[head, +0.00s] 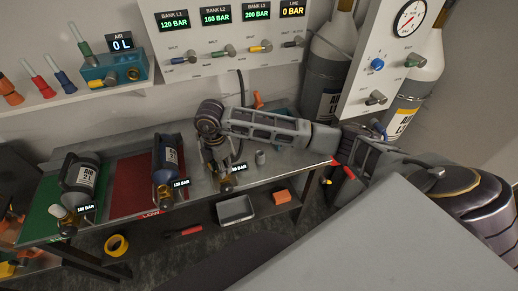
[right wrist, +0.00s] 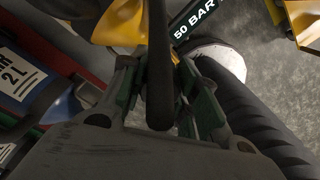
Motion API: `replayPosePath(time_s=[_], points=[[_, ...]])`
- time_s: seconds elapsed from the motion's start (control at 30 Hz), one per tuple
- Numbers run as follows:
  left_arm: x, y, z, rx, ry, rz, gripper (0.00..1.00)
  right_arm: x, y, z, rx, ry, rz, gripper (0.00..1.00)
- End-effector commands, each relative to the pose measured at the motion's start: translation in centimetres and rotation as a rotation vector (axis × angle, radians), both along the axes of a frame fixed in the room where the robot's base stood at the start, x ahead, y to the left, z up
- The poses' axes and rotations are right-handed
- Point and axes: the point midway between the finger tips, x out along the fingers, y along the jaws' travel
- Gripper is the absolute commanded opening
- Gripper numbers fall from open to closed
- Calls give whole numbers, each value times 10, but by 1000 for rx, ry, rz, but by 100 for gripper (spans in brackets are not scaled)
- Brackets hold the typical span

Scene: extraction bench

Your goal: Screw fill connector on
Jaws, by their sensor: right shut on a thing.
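My right gripper (head: 222,170) reaches in from the right over the bench and points down at a bottle valve (head: 226,187) whose tag ends in "50 BAR". In the right wrist view its green-padded fingers (right wrist: 160,95) are shut on a dark, upright hose-like piece (right wrist: 160,65), which I take to be the fill connector. A brass-yellow part (right wrist: 120,22) and a white round knob (right wrist: 222,58) lie just beyond the fingers. My wrist hides most of this bottle, and I cannot tell whether the connector touches the valve. My left gripper is not in view.
A grey bottle (head: 80,182) lies on a green mat and a blue bottle (head: 166,160) on a red mat (head: 128,185). A gauge panel (head: 230,50) hangs above. A small grey cylinder (head: 260,157) stands right of my gripper.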

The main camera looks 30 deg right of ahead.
Motion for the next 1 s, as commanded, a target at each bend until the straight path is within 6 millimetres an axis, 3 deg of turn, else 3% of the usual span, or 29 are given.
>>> replayPosePath(time_s=[0.4, 0.7, 0.73, 0.9, 1.0], points=[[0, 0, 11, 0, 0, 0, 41, 0, 0, 1, 0, 0, -234, 0], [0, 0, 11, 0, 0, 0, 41, 0, 0, 0, 0, -1, -256, 0], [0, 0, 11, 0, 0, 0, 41, 0, 0, 0, 0, -1, -255, 32], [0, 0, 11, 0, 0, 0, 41, 0, 0, 0, 0, 0, -255, 54], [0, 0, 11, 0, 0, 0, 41, 0, 0, 0, 0, 0, -254, 56]])
